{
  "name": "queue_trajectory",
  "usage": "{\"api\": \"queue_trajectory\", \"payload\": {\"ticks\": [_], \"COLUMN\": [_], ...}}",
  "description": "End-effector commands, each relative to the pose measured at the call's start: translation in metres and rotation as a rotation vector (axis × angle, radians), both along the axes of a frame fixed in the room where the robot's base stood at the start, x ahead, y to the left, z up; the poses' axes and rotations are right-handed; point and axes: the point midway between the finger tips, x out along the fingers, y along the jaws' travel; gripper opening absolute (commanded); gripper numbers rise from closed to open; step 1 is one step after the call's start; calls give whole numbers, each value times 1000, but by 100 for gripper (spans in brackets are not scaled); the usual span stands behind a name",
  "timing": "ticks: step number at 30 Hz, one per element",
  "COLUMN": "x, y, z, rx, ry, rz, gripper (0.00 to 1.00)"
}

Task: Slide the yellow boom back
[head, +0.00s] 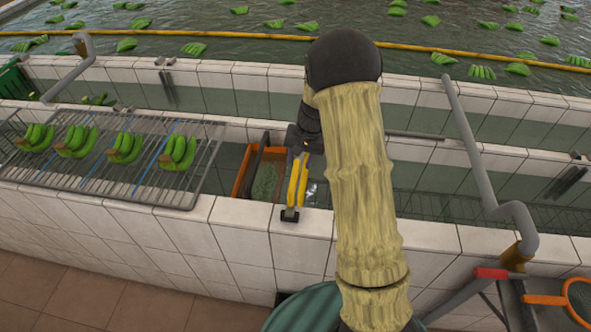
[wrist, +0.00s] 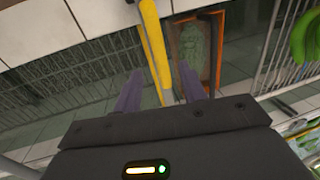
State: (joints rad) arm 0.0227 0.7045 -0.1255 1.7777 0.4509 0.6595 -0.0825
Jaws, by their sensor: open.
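A short yellow boom (head: 293,182) lies across the channel near its front wall, with a dark end piece on the wall top. In the head view it shows as two yellow strips. My gripper (head: 303,150) is over its far part, partly hidden behind my arm. In the wrist view the yellow boom (wrist: 153,45) runs between the two fingers of my open gripper (wrist: 161,82). I cannot tell whether either finger touches it.
An orange-rimmed frame (head: 241,180) with green bits inside is just left of the boom. A wire rack (head: 100,188) with several green banana bunches lies further left. Grey pipes (head: 466,140) stand at right. A long yellow float line (head: 440,50) crosses the water behind.

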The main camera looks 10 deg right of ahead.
Motion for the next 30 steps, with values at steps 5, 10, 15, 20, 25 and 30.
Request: {"api": "queue_trajectory", "payload": {"ticks": [5, 10, 15, 20, 25, 30], "x": [2, 4, 5, 5, 5, 5], "y": [5, 9, 11, 11, 12, 12], "z": [-28, -52, -64, -66, -65, -65], "rx": [0, 0, 0, -1, 0, 0], "ry": [3, 2, -1, -2, -1, -1], "rz": [-1, -2, -1, -1, -1, -1], "gripper": [41, 41, 41, 41, 32, 0]}}
